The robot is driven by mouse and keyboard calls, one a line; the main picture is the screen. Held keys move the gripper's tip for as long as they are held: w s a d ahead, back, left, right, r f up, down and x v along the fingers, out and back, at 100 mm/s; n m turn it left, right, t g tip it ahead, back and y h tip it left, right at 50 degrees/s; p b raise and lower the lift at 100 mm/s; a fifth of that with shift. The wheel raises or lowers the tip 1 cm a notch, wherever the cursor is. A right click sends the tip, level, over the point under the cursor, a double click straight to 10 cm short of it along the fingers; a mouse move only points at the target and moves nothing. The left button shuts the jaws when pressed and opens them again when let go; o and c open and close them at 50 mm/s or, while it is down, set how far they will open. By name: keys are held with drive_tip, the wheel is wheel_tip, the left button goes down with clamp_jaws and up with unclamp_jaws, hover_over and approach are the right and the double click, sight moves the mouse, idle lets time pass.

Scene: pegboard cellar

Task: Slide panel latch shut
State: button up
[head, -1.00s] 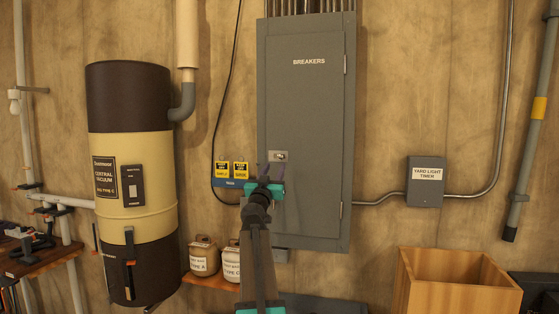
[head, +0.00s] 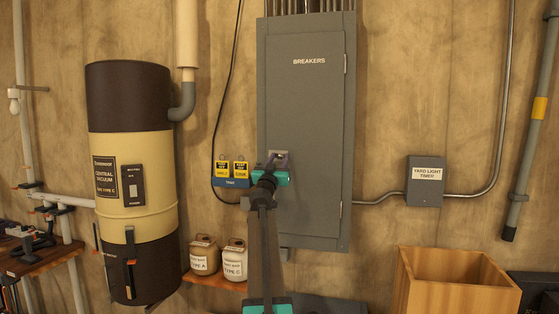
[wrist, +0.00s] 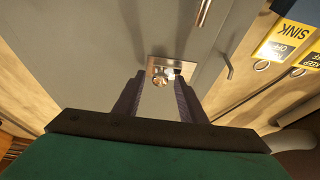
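The grey breaker panel (head: 308,120) hangs on the wall, its door closed and marked BREAKERS. Its latch (head: 279,155) is a small metal plate with a knob on the left side of the door. In the wrist view the latch (wrist: 164,71) lies just beyond my fingertips, centred between them. My gripper (head: 270,162) is in front of the latch and partly covers it in the head view. In the wrist view my gripper (wrist: 160,86) has its two purple fingers apart with nothing between them. I cannot tell whether the fingers touch the plate.
Yellow tags hang on a blue rack (head: 231,183) left of the panel. Two labelled jars (head: 204,256) stand on a low shelf.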

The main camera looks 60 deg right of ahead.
clamp_jaws()
drive_tip(key=shift+d, duration=0.1)
idle(0.3)
drive_tip(key=shift+r+p, duration=0.15)
drive_tip(key=shift+p, duration=0.2)
